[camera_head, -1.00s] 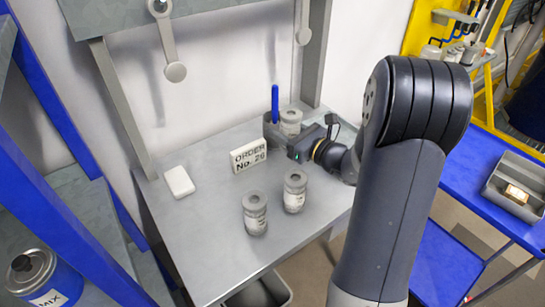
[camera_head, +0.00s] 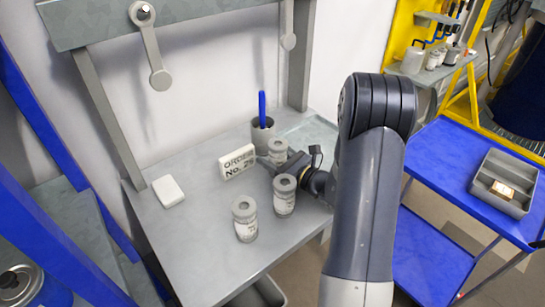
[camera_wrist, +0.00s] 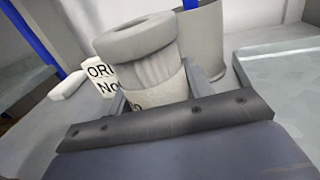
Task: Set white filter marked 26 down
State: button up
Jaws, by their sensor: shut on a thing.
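My gripper (camera_head: 277,163) is shut on a white filter (camera_head: 278,150) with a grey ring-shaped top. The filter stands about upright between the fingers, in front of the grey cup. In the wrist view the held filter (camera_wrist: 145,65) shows its pleated side and a pale label, mostly hidden by the gripper, so its number cannot be read. I cannot tell whether its base touches the grey table (camera_head: 200,245). Two similar filters stand on the table nearer the front, one at left (camera_head: 245,220) and one at right (camera_head: 284,196); their numbers are too small to read.
A white sign reading ORDER No 26 (camera_head: 237,162) stands left of my gripper. A grey cup (camera_head: 263,136) holding a blue item is just behind the held filter. A white block (camera_head: 168,191) lies at left. The table's front left is clear. A blue cart (camera_head: 440,165) stands right.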

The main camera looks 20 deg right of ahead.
jog(key=shift+f, duration=0.2)
jog(key=o, duration=1)
jog(key=shift+c, duration=0.2)
jog(key=shift+r, duration=0.1)
jog(key=shift+r, duration=0.2)
jog(key=b+v, duration=0.2)
jog(key=v, duration=0.9)
jog(key=shift+f, duration=0.1)
jog(key=shift+o, duration=0.5)
jog(key=shift+s+d, duration=0.3)
jog(key=shift+s, duration=0.15)
